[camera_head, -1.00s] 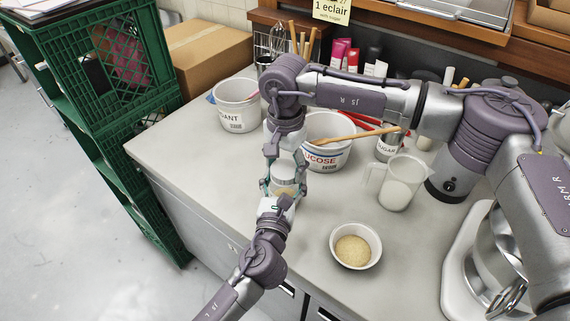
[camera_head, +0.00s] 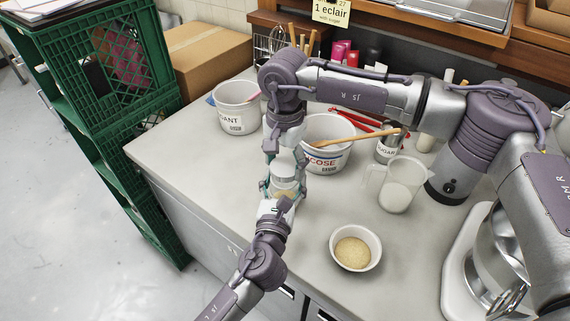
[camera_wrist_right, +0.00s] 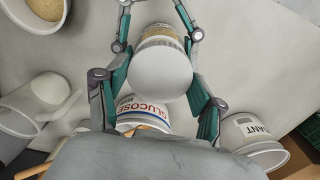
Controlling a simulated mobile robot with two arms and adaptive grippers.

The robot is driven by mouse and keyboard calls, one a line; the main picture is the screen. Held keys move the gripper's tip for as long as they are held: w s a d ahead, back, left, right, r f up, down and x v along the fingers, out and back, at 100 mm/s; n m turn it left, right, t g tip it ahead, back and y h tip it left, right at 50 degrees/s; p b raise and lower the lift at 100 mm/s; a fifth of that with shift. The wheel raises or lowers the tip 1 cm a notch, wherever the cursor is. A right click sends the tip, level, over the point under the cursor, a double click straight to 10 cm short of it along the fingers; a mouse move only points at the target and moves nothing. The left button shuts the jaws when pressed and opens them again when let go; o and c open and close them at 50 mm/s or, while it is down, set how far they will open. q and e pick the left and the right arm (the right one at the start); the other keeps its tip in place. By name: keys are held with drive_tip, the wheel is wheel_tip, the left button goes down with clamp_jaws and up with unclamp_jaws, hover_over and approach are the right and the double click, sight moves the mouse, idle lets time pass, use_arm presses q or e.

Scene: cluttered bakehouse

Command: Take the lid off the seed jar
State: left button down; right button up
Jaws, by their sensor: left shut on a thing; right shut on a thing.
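The seed jar (camera_head: 284,188) is held above the worktop between my two grippers, largely hidden by their fingers in the head view. In the right wrist view the clear jar with tan seeds (camera_wrist_right: 163,32) shows behind its round white lid (camera_wrist_right: 160,72). My left gripper (camera_head: 281,195) comes from the front and is shut on the jar body. My right gripper (camera_head: 284,168) comes down from above and is shut on the lid, with its fingers either side of it. I cannot tell whether there is a gap between lid and jar.
A glucose tub (camera_head: 328,158) with a wooden spoon stands just behind the jar. Another white tub (camera_head: 237,117) is at back left. A bowl of tan grains (camera_head: 353,252), a measuring jug (camera_head: 398,190) and a mixer (camera_head: 490,270) stand right. The front-left worktop is clear.

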sight(285, 166)
drive_tip(key=shift+r, duration=0.4)
drive_tip(key=shift+r, duration=2)
use_arm(q)
unclamp_jaws()
